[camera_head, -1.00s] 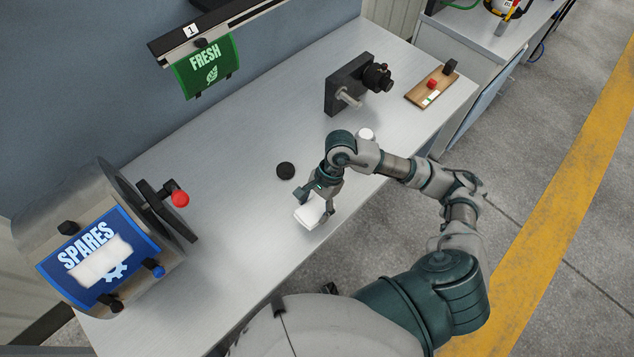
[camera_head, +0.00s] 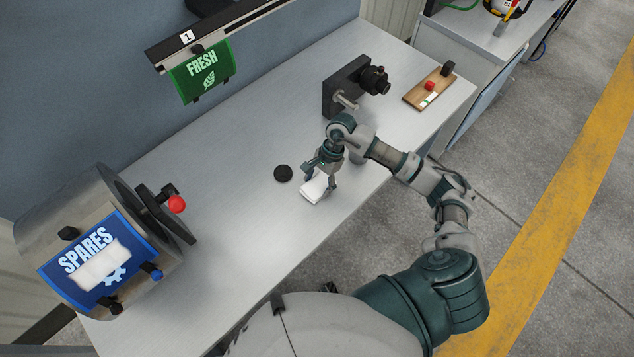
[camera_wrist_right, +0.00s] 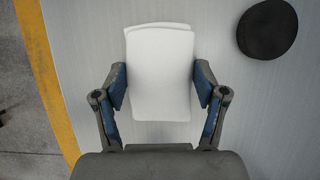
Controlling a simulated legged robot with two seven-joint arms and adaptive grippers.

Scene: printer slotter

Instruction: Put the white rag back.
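The white rag (camera_head: 313,190) is a folded white pad at the front part of the grey bench. My right gripper (camera_head: 321,182) is above it, pointing down. I cannot tell whether the rag touches the bench. Another white pad (camera_head: 103,267) lies on the blue SPARES panel (camera_head: 66,268) of the drum at the left. My left gripper is not in view.
A black disc (camera_head: 283,173) lies left of the rag. A green FRESH panel (camera_head: 202,77) hangs from a rail at the back. A dark bracket (camera_head: 345,84) and a wooden switch board (camera_head: 430,88) stand toward the right.

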